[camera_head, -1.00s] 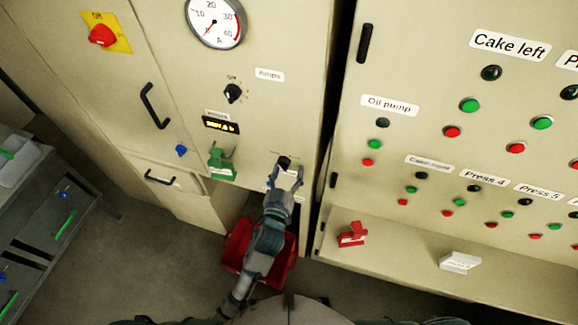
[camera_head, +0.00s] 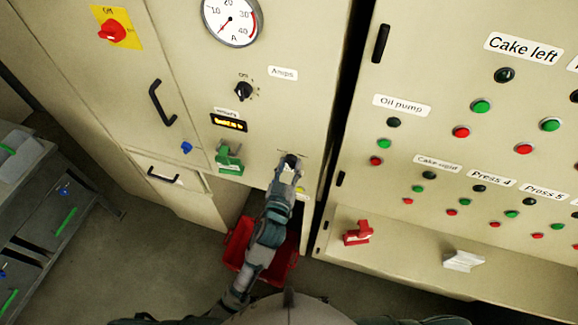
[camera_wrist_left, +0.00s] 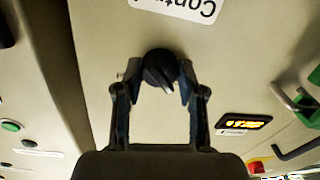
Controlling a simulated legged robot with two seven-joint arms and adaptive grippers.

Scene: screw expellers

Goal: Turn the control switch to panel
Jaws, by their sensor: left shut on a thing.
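The control switch is a round black knob (camera_wrist_left: 160,68) on the beige cabinet front, below an upside-down label starting "Contr" (camera_wrist_left: 180,5) in the wrist view. My left gripper (camera_wrist_left: 158,80) has a finger on each side of the knob and is shut on it. In the head view the left gripper (camera_head: 288,170) is at the lower right of the cabinet panel and mostly hides the switch and its label. A pale line marks the knob's face, but I cannot read which position it points to. My right gripper is not in view.
Left of the gripper are a green handle (camera_head: 229,158) and a lit display (camera_head: 229,122); above are a black Amps knob (camera_head: 244,90) and a gauge (camera_head: 231,20). A button panel (camera_head: 450,110) stands right. A red bin (camera_head: 240,245) sits below.

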